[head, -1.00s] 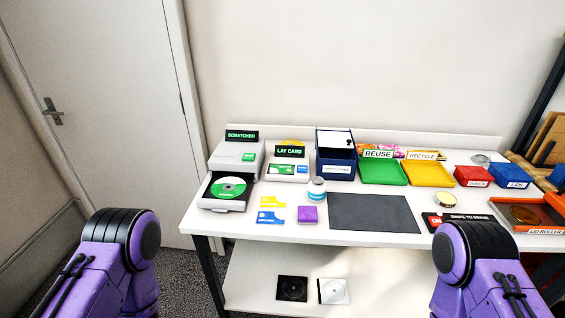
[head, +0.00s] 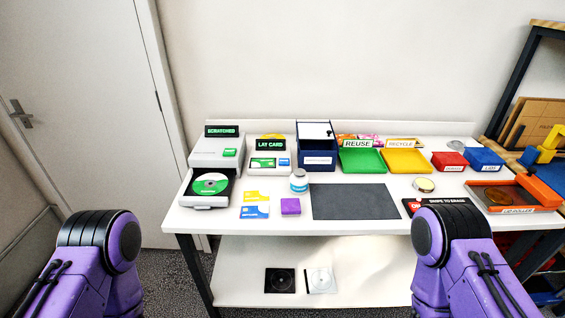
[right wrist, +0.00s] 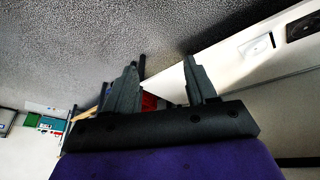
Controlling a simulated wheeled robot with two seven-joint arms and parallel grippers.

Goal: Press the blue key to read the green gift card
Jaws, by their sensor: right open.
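The card reader (head: 270,171) stands at the left of the white table, with a lit "LAY CARD" sign (head: 276,145) above it. The green gift card (head: 263,162) appears to lie on the reader's top. The small blue key (head: 284,162) is just right of the card. My right gripper (right wrist: 163,85) is open with nothing between its fingers in the right wrist view. It is away from the reader, with floor beyond it. In the head view both arms show only as purple links at the bottom, so my left gripper is out of sight.
A disc machine (head: 208,202) with its tray out is left of the reader. A white jar (head: 299,184), yellow and blue cards and a purple block (head: 290,206) are in front. A dark blue box (head: 315,163) stands right. The dark mat (head: 354,202) is bare.

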